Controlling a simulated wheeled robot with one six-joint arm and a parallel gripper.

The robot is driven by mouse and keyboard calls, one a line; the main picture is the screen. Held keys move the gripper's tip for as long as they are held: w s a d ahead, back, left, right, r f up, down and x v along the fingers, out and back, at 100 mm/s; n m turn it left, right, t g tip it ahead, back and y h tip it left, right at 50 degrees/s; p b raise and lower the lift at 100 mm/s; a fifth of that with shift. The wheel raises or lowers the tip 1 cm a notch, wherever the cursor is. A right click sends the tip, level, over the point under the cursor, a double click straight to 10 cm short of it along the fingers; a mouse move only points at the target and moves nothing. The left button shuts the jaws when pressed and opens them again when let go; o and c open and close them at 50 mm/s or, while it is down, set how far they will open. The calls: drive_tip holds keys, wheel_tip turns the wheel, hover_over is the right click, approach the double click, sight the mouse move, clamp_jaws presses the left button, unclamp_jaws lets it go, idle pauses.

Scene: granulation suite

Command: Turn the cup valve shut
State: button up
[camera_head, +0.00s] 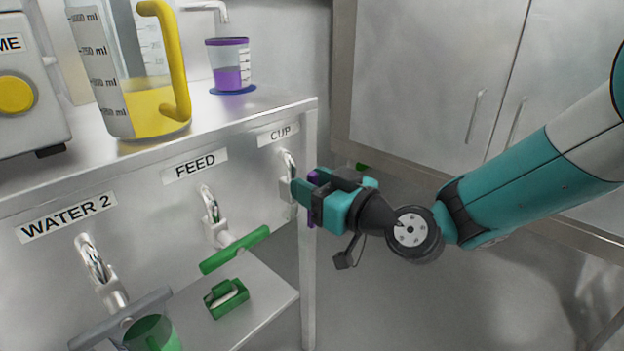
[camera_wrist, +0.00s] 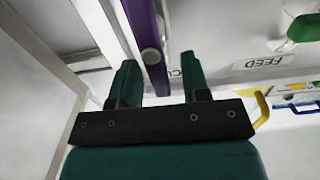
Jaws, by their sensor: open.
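The cup valve's metal body (camera_head: 287,187) sits on the panel under the CUP label (camera_head: 278,134) in the head view. Its purple handle (camera_head: 313,212) runs roughly up and down at my gripper (camera_head: 303,190), which partly covers it. In the wrist view, the purple handle (camera_wrist: 146,40) reaches into the gap between the two teal fingers of my gripper (camera_wrist: 158,78). The fingers are apart, one on each side of it. Whether either finger touches the handle I cannot tell. A cup of purple liquid (camera_head: 229,77) stands on the counter under a spout (camera_head: 223,14).
The FEED valve's green handle (camera_head: 235,250) sticks out left of my gripper. The WATER 2 valve's grey handle (camera_head: 121,318) is farther left. A green holder (camera_head: 226,298) lies on the lower shelf (camera_head: 265,290). A yellow-handled jug (camera_head: 150,112) stands above. Cabinets (camera_head: 430,60) stand behind.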

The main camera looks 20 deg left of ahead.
drive_tip(key=shift+a, duration=0.1)
clamp_jaws()
drive_tip(key=shift+w, duration=0.1)
drive_tip(key=shift+w+d+f+m+p, duration=0.25)
drive_tip(key=shift+w+f+m+p, duration=0.55)
drive_tip(key=shift+m, duration=2.2)
drive_tip(key=shift+w+d+f+m+p, duration=0.3)
drive_tip(key=shift+m+p, duration=0.95)
drive_tip(key=shift+m, duration=1.75)
drive_tip(key=shift+w+d+f+m+p, duration=0.15)
drive_tip(key=shift+w+f+m+p, duration=0.65)
drive_tip(key=shift+m, duration=2.2)
drive_tip(key=shift+s+r, duration=0.2)
drive_tip(key=shift+s, duration=0.25)
